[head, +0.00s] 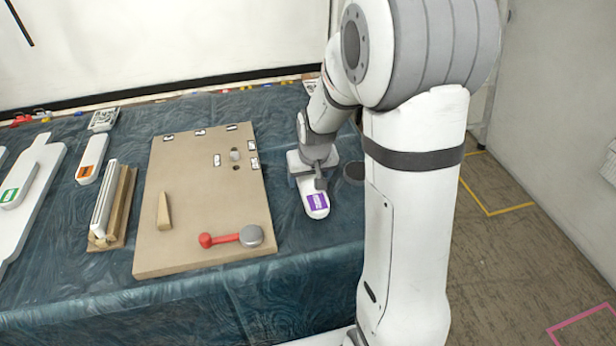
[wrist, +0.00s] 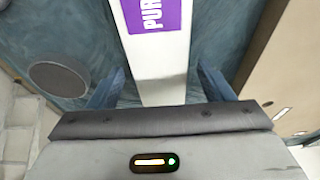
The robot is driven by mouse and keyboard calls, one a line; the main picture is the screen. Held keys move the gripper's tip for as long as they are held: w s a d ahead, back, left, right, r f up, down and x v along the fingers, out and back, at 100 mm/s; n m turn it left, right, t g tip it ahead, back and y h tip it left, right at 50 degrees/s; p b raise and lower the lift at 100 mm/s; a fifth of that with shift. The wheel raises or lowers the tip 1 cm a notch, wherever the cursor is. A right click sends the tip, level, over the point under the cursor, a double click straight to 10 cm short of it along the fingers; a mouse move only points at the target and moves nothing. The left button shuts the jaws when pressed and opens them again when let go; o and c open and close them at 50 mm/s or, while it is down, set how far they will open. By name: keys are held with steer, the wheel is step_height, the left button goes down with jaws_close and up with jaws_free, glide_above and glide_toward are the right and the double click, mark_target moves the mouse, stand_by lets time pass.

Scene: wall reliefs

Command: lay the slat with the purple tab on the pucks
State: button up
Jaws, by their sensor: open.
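The white slat with the purple tab (head: 315,200) lies on the blue cloth, just right of the brown board. In the wrist view the slat (wrist: 160,72) runs straight between my fingers, its purple tab (wrist: 152,14) at the top edge. My gripper (head: 310,178) is over the slat's far part and hides it in the head view. In the wrist view my gripper (wrist: 160,84) is open, with a finger on each side of the slat and gaps between. A dark round disc (head: 353,172) lies right of the slat; I cannot tell whether it is a puck.
The brown board (head: 190,240) holds a wooden wedge (head: 163,212), a red-handled piece with a grey disc (head: 251,236) and small labels. An orange-tabbed slat (head: 92,158) and a green-tabbed piece (head: 18,185) lie left. My arm blocks the right side.

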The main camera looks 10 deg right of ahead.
mark_target(313, 190)
steer(key=p+v, duration=0.2)
steer(key=v, duration=1.1)
steer(key=s+r, duration=0.2)
steer(key=s, duration=1.5)
steer(key=shift+s+a+r+g, duration=0.2)
steer(key=shift+r+g, duration=0.1)
steer(key=shift+g, duration=0.1)
steer(key=p+v, duration=0.2)
steer(key=v, duration=0.1)
steer(key=shift+w+r+p, duration=0.15)
steer(key=shift+w+p, duration=0.05)
steer(key=shift+p, duration=0.2)
